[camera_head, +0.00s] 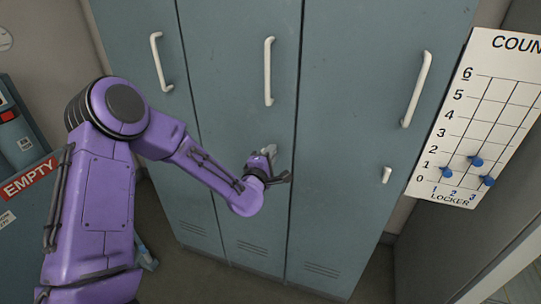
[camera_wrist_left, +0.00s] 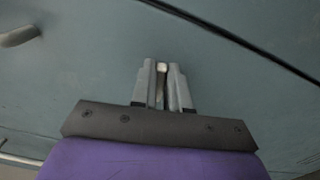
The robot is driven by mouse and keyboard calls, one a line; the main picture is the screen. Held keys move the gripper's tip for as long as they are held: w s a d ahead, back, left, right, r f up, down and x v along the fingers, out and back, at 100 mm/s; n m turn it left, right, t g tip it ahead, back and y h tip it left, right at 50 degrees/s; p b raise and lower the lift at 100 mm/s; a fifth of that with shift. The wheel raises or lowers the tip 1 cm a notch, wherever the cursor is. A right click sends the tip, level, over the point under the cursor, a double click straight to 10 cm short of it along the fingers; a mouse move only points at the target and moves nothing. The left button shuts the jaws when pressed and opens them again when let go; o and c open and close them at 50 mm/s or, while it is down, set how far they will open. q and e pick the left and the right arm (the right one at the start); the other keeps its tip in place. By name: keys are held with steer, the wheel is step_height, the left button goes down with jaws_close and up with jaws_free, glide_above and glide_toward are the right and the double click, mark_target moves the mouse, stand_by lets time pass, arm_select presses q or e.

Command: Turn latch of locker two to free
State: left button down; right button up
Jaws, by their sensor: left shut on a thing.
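Locker two (camera_head: 230,90) is the middle one of three blue-grey locker doors, and its door is closed flush. Its latch (camera_head: 270,149) is a small pale piece below the long white handle, mostly hidden by my gripper. My left gripper (camera_head: 267,155) is at this latch, shut on it. In the left wrist view my two grey fingers (camera_wrist_left: 163,85) clasp the latch, and its pale end (camera_wrist_left: 162,67) shows between the fingertips. How far the latch is turned cannot be told. My right gripper is not in view.
Locker three (camera_head: 370,90) at right has a small white latch (camera_head: 386,175) and a white handle (camera_head: 417,89). A white count board (camera_head: 490,115) with blue pegs hangs right of it. A blue-grey bin with a red EMPTY label (camera_head: 30,179) stands at left.

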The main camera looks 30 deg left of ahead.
arm_select(q)
steer(key=shift+f+m, duration=0.1)
steer(key=shift+m, duration=0.9)
steer(key=c, duration=1.1)
jaws_free()
steer(key=shift+s, duration=0.1)
steer(key=b+v, duration=0.2)
steer(key=v, duration=0.8)
steer(key=shift+s+d, duration=0.1)
steer(key=shift+s, duration=0.05)
steer(key=shift+m, duration=0.3)
